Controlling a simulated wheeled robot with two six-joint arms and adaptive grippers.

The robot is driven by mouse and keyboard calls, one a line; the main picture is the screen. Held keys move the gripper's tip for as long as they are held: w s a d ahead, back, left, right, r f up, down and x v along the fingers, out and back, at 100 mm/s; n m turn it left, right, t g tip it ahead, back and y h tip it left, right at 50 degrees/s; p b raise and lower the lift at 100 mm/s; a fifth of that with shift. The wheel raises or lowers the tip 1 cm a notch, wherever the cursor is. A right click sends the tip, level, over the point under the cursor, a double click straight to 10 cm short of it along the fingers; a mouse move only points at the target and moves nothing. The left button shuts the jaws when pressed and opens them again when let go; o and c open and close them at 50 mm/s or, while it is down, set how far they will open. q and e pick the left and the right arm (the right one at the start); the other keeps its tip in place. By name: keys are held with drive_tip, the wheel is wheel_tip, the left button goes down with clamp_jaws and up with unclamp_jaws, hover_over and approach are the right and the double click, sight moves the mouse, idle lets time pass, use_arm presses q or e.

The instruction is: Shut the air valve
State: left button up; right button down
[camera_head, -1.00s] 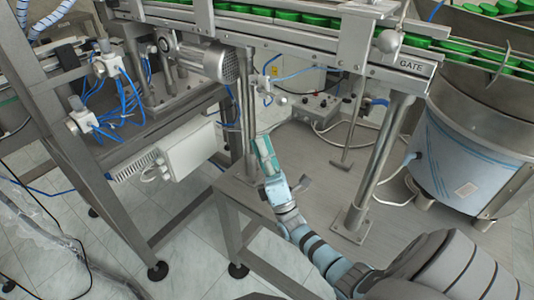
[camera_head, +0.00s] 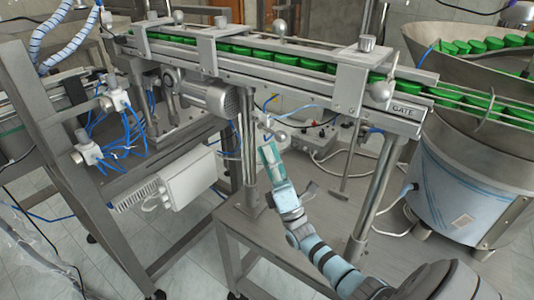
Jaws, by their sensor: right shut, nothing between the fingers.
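A small metal fitting with a rounded knob (camera_head: 281,135) and thin blue tubing sits by the post under the conveyor; it looks like the air valve. Its handle position is too small to tell. My right gripper (camera_head: 268,148) comes up from the lower right, shut and empty, with its teal-sided fingers just below the fitting. The tips look very close to it; I cannot tell whether they touch. The fingers may hide its lower part. My left gripper is not in view.
A metal leg (camera_head: 371,190) stands right of my arm. A white box (camera_head: 187,178) and blue-tubed white fittings (camera_head: 118,100) are at left. A steel cap bowl (camera_head: 458,190) stands at right.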

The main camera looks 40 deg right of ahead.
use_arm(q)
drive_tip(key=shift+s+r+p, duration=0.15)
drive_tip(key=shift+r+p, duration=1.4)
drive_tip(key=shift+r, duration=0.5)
